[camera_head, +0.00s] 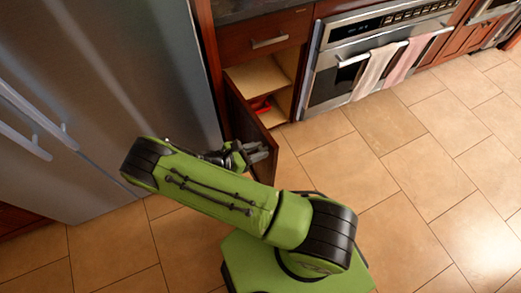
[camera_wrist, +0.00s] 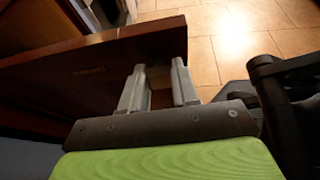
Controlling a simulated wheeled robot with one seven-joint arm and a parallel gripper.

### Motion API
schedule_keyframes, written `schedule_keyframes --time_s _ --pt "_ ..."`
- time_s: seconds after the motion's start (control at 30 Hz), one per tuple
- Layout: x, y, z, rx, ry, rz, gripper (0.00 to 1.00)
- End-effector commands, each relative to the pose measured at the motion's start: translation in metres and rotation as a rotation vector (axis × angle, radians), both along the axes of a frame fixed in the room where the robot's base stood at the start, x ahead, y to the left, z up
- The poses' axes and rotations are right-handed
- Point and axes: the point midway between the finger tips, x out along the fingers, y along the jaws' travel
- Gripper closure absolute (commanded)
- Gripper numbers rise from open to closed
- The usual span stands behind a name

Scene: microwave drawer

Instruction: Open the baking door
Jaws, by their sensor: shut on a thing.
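A red-brown cabinet door (camera_head: 243,115) stands swung open beside the fridge, below a drawer. It also shows as a dark brown panel in the wrist view (camera_wrist: 60,85). My gripper (camera_head: 264,152) is at the free edge of this door. In the wrist view, my gripper's two grey fingers (camera_wrist: 160,78) are near the panel's right end, shut on the door. The exact contact is partly hidden by the fingers. The open cabinet (camera_head: 260,78) has light shelves, with a red item (camera_head: 261,106) inside.
A steel fridge (camera_head: 130,70) stands close on the left. To the right is an oven (camera_head: 340,75) with its door shut and two towels (camera_head: 375,70) on its handle. A drawer (camera_head: 268,40) above the cabinet is shut. The tiled floor (camera_head: 420,160) is clear to the right.

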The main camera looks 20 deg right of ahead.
Motion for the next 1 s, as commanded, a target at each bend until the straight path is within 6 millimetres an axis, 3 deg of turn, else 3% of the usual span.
schedule_keyframes --time_s 0.43,0.47,0.6,1.0 --pt "0.0008 0.0010 -0.0005 0.001 0.001 -0.001 1.00" --pt "0.0008 0.0010 -0.0005 0.002 0.002 -0.001 0.69" --pt "0.0008 0.0010 -0.0005 0.001 0.001 -0.001 0.47" --pt "0.0008 0.0013 0.0000 0.001 0.001 0.000 0.45"
